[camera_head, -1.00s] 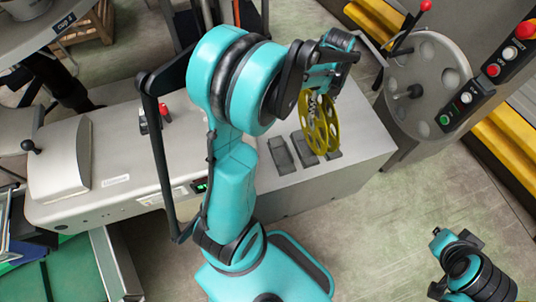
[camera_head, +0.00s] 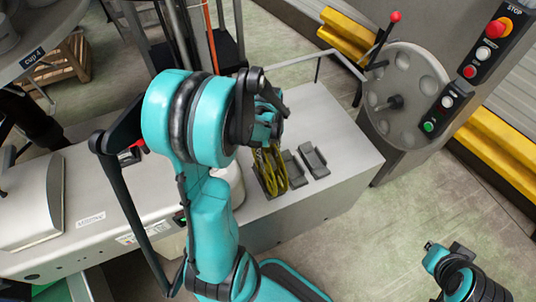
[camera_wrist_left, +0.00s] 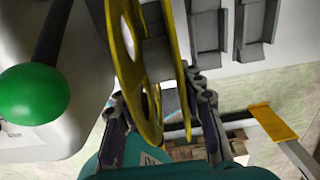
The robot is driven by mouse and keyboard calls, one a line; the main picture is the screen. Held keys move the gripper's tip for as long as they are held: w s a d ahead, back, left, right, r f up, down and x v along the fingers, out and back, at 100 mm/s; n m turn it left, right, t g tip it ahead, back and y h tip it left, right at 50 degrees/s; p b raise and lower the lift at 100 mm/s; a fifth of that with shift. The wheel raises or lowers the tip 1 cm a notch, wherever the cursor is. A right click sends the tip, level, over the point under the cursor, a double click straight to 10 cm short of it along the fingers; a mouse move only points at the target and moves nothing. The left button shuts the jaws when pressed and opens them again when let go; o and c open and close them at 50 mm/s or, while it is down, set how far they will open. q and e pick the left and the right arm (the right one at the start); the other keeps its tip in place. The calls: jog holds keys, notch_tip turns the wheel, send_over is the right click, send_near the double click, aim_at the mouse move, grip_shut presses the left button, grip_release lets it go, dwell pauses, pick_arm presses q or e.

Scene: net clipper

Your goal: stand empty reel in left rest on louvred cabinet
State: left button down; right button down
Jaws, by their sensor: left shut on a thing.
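The empty yellow reel (camera_head: 270,170) is upright at the leftmost of three grey rests on the louvred cabinet top (camera_head: 325,125). It hides most of that left rest (camera_head: 259,183); I cannot tell whether it is seated or just above. My left gripper (camera_head: 266,137) is shut on the reel from above. In the left wrist view the reel (camera_wrist_left: 133,75) stands between the gripper's fingers. The middle rest (camera_head: 294,169) and right rest (camera_head: 314,161) are empty. My right gripper (camera_head: 430,247) is at the lower right, away from the cabinet, its fingers too small to read.
A grey machine with a round plate (camera_head: 400,105), a red-knobbed lever (camera_head: 394,17) and button boxes stands right of the cabinet. A green ball knob (camera_wrist_left: 35,94) is close by in the left wrist view. The cabinet top right of the rests is clear.

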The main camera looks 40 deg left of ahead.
pick_arm(q)
jog(key=shift+f, duration=0.3)
jog(key=shift+r, duration=0.1)
jog(key=c, duration=1)
grip_release()
jog(key=shift+o, duration=0.2)
